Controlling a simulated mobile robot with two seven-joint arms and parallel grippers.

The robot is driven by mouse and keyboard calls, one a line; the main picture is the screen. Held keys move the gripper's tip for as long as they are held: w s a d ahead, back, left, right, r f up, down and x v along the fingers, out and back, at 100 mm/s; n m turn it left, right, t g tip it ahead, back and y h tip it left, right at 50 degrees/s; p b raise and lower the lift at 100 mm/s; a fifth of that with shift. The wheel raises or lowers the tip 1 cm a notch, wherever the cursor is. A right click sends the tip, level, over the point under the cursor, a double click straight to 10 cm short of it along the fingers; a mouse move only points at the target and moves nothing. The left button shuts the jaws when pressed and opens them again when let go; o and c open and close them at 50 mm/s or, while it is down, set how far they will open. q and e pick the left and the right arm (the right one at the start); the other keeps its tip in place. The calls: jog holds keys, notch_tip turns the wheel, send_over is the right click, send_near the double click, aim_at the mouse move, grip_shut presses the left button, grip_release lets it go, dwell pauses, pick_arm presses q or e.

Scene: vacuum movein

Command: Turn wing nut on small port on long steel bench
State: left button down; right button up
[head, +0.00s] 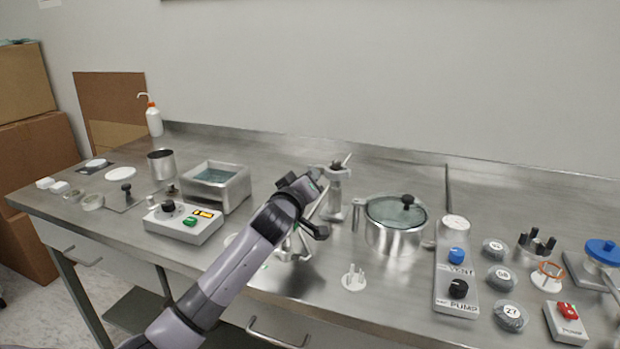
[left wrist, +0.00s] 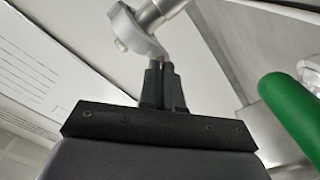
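The long steel bench (head: 400,299) runs along the wall. A steel fitting (head: 337,181) with ports stands at mid-bench, partly hidden behind my left arm. In the left wrist view, a rounded metal clamp piece with a lobe, seemingly the wing nut and clamp (left wrist: 137,32), sits on a steel tube at the top. My left gripper (left wrist: 162,66) has its two dark fingers almost together, with the tips at the lower edge of this metal piece, seemingly pinching a thin part of it. In the head view the fingertips are hidden by my wrist. My right gripper is out of view.
A green handle (left wrist: 298,112) is close to the right of my left fingers. A lidded steel pot (head: 393,236) and a VENT/PUMP panel (head: 456,270) stand to the right. A control box (head: 183,222) and a square bath (head: 216,186) stand left. A white pronged holder (head: 354,279) is in front.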

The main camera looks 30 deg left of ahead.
pick_arm(q)
jog(key=n+p, duration=1)
jog(key=n, duration=1.5)
jog(key=shift+f, duration=0.15)
dwell(0.5)
jog(key=c, duration=1.3)
grip_release()
